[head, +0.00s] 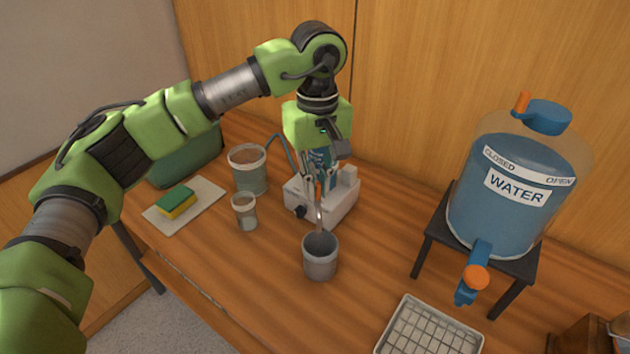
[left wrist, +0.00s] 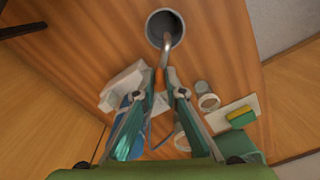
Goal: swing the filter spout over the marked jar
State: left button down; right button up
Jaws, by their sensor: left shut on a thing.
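My left gripper (head: 319,187) is shut on the filter spout (head: 319,219), a thin metal tube on the white filter unit (head: 340,203). In the left wrist view the fingertips (left wrist: 166,77) close around the spout, and its curved metal end (left wrist: 167,42) reaches over the mouth of a grey jar (left wrist: 153,30). The grey jar (head: 320,265) stands upright in front of the filter in the head view. A small jar (head: 245,216) and a larger clear container (head: 247,178) stand left of the filter. I cannot make out a mark on any jar. My right gripper is not in view.
A blue water dispenser (head: 510,215) stands on a dark stand at the right. A white wire-grid tray (head: 430,330) lies at the front right. A green and yellow sponge (head: 176,202) rests on a pale mat at the left. A thin blue hose (head: 280,146) runs beside the filter.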

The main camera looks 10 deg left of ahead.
pick_arm(q)
jog(key=shift+s+a+b, duration=0.15)
jog(key=shift+a+b, duration=0.1)
jog(key=shift+a, duration=0.65)
jog(key=shift+s+a+b, duration=0.15)
jog(key=shift+a+b, duration=0.1)
jog(key=shift+a, duration=0.75)
jog(key=a, duration=0.3)
jog(key=shift+w+a+b, duration=0.25)
jog(key=shift+b, duration=0.05)
jog(key=shift+a, duration=0.1)
jog(key=shift+w+a, duration=0.4)
jog(key=shift+a, duration=0.4)
jog(key=shift+w+a, duration=0.4)
jog(key=shift+a, duration=0.4)
